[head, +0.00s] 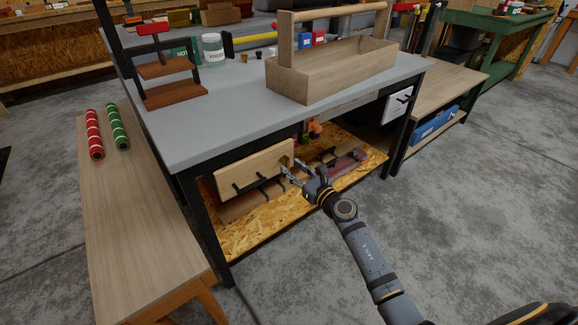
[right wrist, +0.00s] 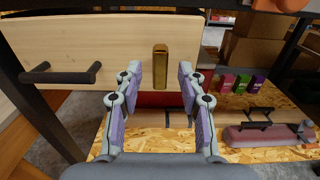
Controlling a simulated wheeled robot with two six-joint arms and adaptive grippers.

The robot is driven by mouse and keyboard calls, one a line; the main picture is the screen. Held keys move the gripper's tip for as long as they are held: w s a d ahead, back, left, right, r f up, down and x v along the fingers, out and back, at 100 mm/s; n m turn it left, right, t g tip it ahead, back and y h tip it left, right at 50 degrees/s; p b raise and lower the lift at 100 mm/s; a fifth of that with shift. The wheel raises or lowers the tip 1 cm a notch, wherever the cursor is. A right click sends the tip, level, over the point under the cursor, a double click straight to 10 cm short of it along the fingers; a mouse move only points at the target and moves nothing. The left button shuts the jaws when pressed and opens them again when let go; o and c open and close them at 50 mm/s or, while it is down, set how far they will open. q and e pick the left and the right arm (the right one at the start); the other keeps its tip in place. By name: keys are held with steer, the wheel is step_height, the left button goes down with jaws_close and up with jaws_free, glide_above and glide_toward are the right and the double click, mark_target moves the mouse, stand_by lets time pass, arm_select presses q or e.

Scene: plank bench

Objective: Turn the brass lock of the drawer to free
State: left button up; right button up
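The drawer (head: 250,168) hangs under the grey bench top, with a pale wooden front and a black bar handle (right wrist: 60,74). The brass lock (right wrist: 160,67) is an upright bar near the right end of the drawer front in the right wrist view. In the head view it is a small brass spot (head: 284,161). My right gripper (right wrist: 159,84) is open, its two fingers apart, with the lock between and beyond their tips. No contact with the lock shows. In the head view the right gripper (head: 291,173) is just right of the drawer front. My left gripper is out of view.
An OSB shelf (head: 248,238) lies below the drawer, with a long clamp-like tool (right wrist: 262,136) on it. A dark bench leg (head: 202,225) stands left of the drawer. A wooden tool carrier (head: 310,83) sits on the bench top. Floor in front is clear.

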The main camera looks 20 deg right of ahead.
mark_target(285, 163)
steer(key=shift+x, duration=1.25)
steer(key=shift+c, duration=0.3)
jaws_close()
